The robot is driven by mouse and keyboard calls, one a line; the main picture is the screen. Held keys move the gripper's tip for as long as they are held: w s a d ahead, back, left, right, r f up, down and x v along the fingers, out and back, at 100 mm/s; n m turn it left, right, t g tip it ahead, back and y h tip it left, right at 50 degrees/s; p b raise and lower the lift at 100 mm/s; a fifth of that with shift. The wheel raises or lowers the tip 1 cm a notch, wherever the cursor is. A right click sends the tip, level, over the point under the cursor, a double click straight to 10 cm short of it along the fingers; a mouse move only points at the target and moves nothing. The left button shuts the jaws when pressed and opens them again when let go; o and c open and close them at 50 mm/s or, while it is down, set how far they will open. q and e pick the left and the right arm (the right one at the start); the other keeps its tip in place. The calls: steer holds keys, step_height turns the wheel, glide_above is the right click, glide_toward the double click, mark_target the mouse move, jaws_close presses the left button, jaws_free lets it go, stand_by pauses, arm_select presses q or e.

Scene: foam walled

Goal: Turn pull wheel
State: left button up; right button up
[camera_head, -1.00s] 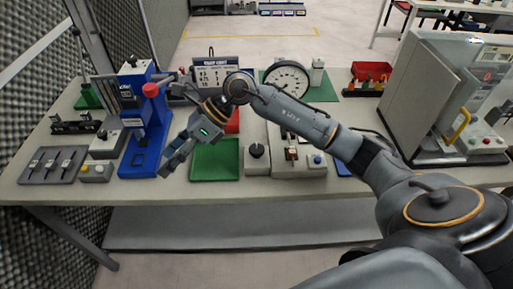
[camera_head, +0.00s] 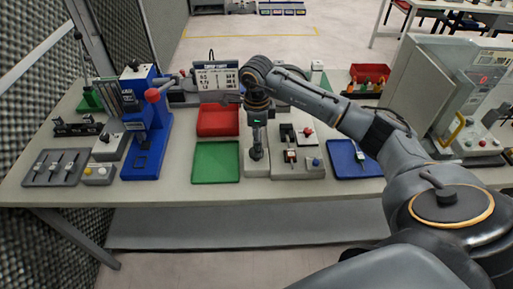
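My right arm reaches in from the right over the workbench in the head view. Its gripper (camera_head: 257,148) points straight down over a small grey box (camera_head: 256,170) with a black round knob, which seems to be the wheel. The fingertips are at the knob and hide most of it. I cannot tell whether they touch it or how far apart they are. My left gripper is not in view.
A green tray (camera_head: 216,163) and a red tray (camera_head: 218,120) lie left of the box. A switch box (camera_head: 298,168) stands close on its right, then a blue tray (camera_head: 354,160). A blue press (camera_head: 146,150) with a red-ball lever stands left.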

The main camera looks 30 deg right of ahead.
steer(key=shift+f+p, duration=0.4)
steer(key=shift+f, duration=2.15)
steer(key=c, duration=1.2)
steer(key=shift+o, duration=0.2)
